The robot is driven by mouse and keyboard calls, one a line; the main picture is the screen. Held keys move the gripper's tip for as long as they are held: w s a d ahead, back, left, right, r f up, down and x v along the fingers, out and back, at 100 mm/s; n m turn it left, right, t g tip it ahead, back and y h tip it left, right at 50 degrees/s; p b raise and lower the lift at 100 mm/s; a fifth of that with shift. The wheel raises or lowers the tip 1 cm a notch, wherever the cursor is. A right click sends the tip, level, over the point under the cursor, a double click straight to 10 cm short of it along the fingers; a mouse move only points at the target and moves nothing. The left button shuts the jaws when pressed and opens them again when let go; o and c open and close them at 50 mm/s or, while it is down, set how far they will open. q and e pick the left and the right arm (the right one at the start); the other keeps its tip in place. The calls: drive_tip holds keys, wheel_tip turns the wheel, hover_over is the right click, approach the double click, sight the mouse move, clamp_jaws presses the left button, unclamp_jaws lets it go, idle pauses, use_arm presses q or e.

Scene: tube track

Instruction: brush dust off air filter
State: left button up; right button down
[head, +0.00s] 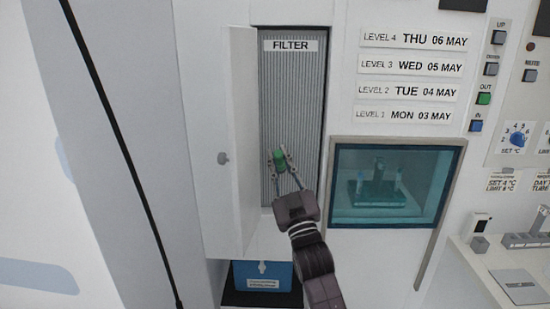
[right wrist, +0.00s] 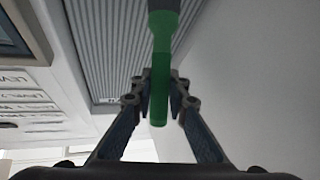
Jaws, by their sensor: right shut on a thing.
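The air filter (head: 292,95) is a grey ribbed panel with a FILTER label, in a tall opening whose white door stands open. It also shows in the right wrist view (right wrist: 118,45). My right gripper (head: 281,166) is in front of the filter's lower half, shut on a green handle (right wrist: 160,60). The handle looks like that of a brush (head: 279,157); a grey part continues beyond it at the top of the wrist view. Bristles are not visible, and I cannot tell whether the brush touches the filter. Dust is not discernible. My left gripper is not in view.
The open white door (head: 238,140) stands just left of the filter. A teal window (head: 395,211) with tubes behind it is to the right. A blue box (head: 262,276) sits below. Buttons, a dial and a shelf (head: 490,258) are at the far right.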

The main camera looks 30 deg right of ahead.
drive_tip(key=d, duration=0.1)
drive_tip(key=s+d, duration=0.1)
drive_tip(key=shift+s+d, duration=0.25)
drive_tip(key=shift+d, duration=0.05)
idle(0.3)
drive_tip(key=shift+p, duration=0.3)
drive_tip(key=s+a+p, duration=0.2)
drive_tip(key=s+a, duration=0.3)
drive_tip(key=s, duration=0.2)
drive_tip(key=shift+s, duration=0.3)
drive_tip(key=shift+d, duration=0.1)
